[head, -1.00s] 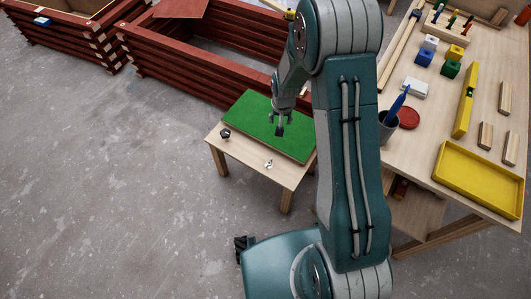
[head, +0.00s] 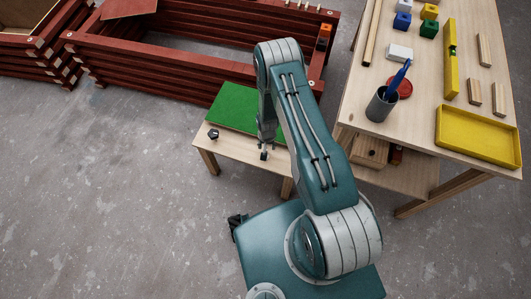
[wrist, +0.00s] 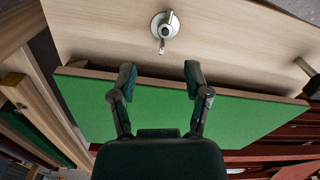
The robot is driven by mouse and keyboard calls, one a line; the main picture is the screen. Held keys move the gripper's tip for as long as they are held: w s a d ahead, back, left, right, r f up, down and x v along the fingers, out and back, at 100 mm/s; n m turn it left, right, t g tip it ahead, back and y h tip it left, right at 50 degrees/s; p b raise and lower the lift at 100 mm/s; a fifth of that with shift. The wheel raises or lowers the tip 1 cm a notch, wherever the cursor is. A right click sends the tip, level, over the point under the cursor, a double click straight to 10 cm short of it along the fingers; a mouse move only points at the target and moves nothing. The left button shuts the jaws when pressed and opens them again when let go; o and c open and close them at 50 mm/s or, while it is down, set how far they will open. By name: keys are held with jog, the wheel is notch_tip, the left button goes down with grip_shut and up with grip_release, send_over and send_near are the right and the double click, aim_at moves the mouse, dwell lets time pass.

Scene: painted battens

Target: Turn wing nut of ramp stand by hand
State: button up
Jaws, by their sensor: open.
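The wing nut (wrist: 165,26) is a small silver metal piece with two wings on a round base. It sits on the bare wooden top of the ramp stand (wrist: 90,30), beyond my fingertips in the wrist view. In the head view my arm and gripper hide it. The green ramp board (wrist: 230,115) lies on the stand, under my fingers in the wrist view. My gripper (wrist: 159,76) is open and empty, its two fingers apart, with the nut lined up roughly between them but not touched. In the head view my gripper (head: 264,152) hangs over the stand's near part.
A black knob (head: 213,134) stands on the stand's left end. A workbench (head: 420,120) on the right holds a grey cup (head: 382,107), a yellow tray (head: 478,137) and blocks. Red stacked battens (head: 150,75) stand behind. The floor at left is clear.

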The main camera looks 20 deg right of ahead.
jog(key=f, duration=0.3)
jog(key=a+f, duration=0.1)
jog(key=f, duration=0.2)
jog(key=shift+a+f, duration=0.15)
jog(key=shift+f, duration=0.5)
jog(key=shift+d+f, duration=0.2)
jog(key=shift+d, duration=0.2)
jog(key=shift+a, duration=0.2)
grip_shut()
